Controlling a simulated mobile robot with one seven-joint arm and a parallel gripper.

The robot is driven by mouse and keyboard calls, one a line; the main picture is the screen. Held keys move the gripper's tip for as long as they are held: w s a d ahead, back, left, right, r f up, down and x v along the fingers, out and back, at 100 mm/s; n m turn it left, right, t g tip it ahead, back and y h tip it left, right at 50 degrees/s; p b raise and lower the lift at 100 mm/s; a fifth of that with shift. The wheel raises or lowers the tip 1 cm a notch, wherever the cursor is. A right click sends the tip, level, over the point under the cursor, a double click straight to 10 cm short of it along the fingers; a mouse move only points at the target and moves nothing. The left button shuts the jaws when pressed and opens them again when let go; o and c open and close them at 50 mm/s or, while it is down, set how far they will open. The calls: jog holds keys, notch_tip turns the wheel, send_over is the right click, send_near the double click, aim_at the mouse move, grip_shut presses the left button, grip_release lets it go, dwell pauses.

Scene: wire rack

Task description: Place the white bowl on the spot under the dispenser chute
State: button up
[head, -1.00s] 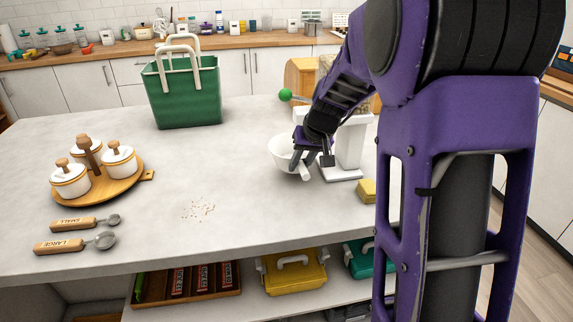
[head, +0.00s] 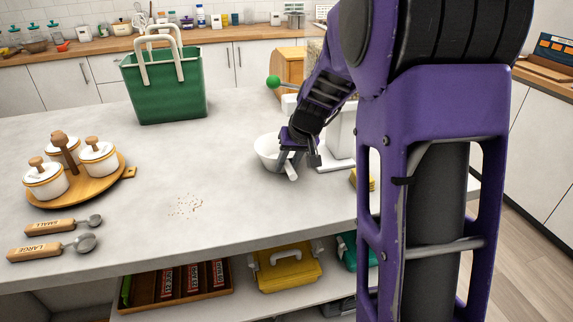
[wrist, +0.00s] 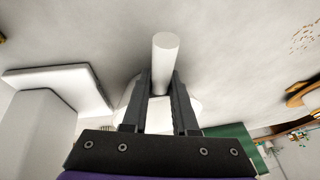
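The white bowl (head: 264,153) is upright on or just above the counter, left of the dispenser; I cannot tell whether it touches. Its stubby white handle points towards me. My gripper (head: 290,162) is shut on this handle, which shows between the two fingers in the wrist view (wrist: 165,55). Part of the bowl shows behind the fingers there. The white dispenser (head: 341,130) stands just right of my gripper, with a flat white base (head: 336,165). The base also shows at left in the wrist view (wrist: 62,82). My arm hides the chute and much of the dispenser.
A green knob (head: 273,81) sticks out left of the dispenser. A yellow block (head: 362,180) lies in front of its base. A green basket (head: 165,95), a wooden tray (head: 110,181) of jars and two measuring scoops stand left. Small crumbs (head: 185,206) lie mid-counter, which is otherwise clear.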

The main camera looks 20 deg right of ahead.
jog(key=o, duration=0.4)
jog(key=shift+c, duration=0.2)
jog(key=shift+r, duration=0.25)
jog(key=p+v, duration=0.2)
jog(key=v, duration=1)
